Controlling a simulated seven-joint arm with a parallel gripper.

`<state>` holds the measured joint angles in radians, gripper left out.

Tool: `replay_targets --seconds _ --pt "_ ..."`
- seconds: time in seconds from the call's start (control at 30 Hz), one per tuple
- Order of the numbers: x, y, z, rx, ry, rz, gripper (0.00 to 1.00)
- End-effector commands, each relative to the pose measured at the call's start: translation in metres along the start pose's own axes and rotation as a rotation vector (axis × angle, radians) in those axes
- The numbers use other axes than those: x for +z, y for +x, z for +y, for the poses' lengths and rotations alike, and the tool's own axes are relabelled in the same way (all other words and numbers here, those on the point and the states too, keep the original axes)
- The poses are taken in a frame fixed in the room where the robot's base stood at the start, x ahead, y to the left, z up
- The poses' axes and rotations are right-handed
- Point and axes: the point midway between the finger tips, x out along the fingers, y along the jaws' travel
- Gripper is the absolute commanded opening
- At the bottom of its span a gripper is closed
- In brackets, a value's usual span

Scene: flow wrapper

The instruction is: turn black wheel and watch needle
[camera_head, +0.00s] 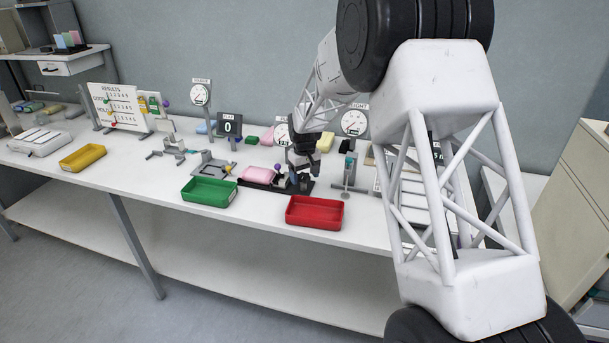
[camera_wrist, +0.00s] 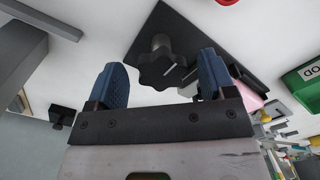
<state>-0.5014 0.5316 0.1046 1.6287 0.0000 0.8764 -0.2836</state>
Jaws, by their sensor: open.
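The black wheel (camera_wrist: 160,70), a lobed knob with a white mark, stands on a dark plate (camera_wrist: 190,32) in the wrist view. My gripper (camera_wrist: 162,60) is open, with one blue-padded finger on each side of the wheel; I cannot tell whether either touches it. In the head view my gripper (camera_head: 300,168) is low over the dark fixture behind the red tray, and hides much of it. Round needle dials stand at the back: a left one (camera_head: 200,94), a partly hidden middle one (camera_head: 282,133) and a right one (camera_head: 354,122). Their needle readings are too small to tell.
A red tray (camera_head: 315,225) and a green tray (camera_head: 208,203) line the table's front edge; a yellow tray (camera_head: 82,160) is farther left. A pink block (camera_head: 257,174) lies left of my gripper. A display (camera_head: 229,126) reads 0. My arm covers the right side.

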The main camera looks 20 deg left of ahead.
Motion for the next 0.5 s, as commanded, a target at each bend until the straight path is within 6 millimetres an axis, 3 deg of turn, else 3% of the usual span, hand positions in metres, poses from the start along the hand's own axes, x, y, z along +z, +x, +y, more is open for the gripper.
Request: replay_targets --seconds 0.1,0.4,0.5 --pt "0.0 -0.0001 -0.0001 0.0 0.0 0.0 0.75" --pt "0.0001 -0.0003 0.0 0.0 0.0 0.0 0.29" --pt "0.0001 -0.0003 0.0001 0.0 0.001 0.0 0.27"
